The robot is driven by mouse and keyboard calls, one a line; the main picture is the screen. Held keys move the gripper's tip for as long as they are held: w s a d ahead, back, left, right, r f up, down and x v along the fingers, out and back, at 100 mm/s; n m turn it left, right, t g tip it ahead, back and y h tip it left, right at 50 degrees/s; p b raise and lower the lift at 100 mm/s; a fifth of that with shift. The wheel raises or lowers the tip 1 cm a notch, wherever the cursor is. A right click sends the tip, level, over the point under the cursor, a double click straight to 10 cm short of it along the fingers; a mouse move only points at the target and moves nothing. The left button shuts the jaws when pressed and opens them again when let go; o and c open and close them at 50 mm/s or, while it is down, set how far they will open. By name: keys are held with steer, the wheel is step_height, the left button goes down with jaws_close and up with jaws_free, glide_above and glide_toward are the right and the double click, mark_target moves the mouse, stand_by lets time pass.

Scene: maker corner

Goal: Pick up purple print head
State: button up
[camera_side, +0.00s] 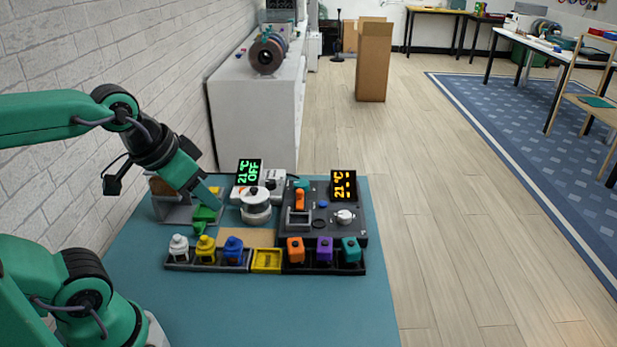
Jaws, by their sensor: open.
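The purple print head (325,248) sits in the black rack at the front right of the work mat, between an orange print head (296,248) and a teal print head (351,250). It looks upright. My gripper (207,214) is at the back left of the mat, to the left of a round white device, well away from the purple print head. It is open. Its fingertips are small here and partly merge with the grey stand behind them, so I cannot tell if they touch anything.
White, yellow and blue pieces (206,249) stand in the rack's left part, with a yellow tray (267,260) in the middle. A dark machine (321,215) with an orange display stands behind the purple print head. The mat's front (270,310) is clear.

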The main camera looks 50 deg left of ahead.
steer(key=n+g, duration=0.5)
steer(key=n, duration=0.3)
glide_above(325, 242)
steer(key=f, duration=1.3)
steer(key=shift+s+a+f, duration=0.1)
steer(key=shift+s+f, duration=0.15)
steer(key=shift+s, duration=0.1)
steer(key=shift+w+f+g, duration=0.2)
steer(key=shift+f+g, duration=0.1)
steer(key=shift+f, duration=1.35)
steer(key=shift+w+f, duration=0.15)
steer(key=shift+f, duration=2.45)
